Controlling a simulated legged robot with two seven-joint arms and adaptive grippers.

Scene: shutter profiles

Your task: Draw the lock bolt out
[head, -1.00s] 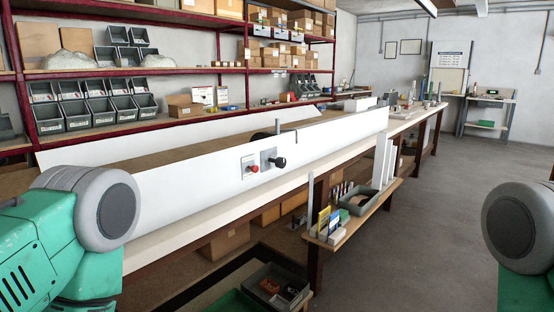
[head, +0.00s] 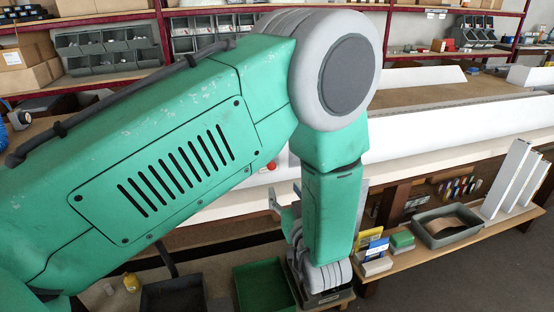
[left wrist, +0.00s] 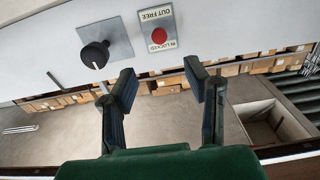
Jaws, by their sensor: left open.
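The black bolt knob (left wrist: 95,55) sticks out from a grey plate (left wrist: 119,38) on the white profile in the left wrist view. Beside it is a label plate (left wrist: 165,14) with a red button (left wrist: 159,35), its text reading OUT FREE and IN LOCKED upside down. My left gripper (left wrist: 161,80) is open and empty, its fingers facing the profile. The knob lies beyond the left finger, apart from it. In the head view the red button (head: 272,165) shows beside my left arm, which hides the knob and most of the gripper. My right gripper is out of view.
A low shelf (head: 405,258) at the right holds a grey tray (head: 437,241), small boxes and white upright profile pieces (head: 507,178). A green bin (head: 262,284) and a dark bin stand below the bench. Shelves with bins are behind.

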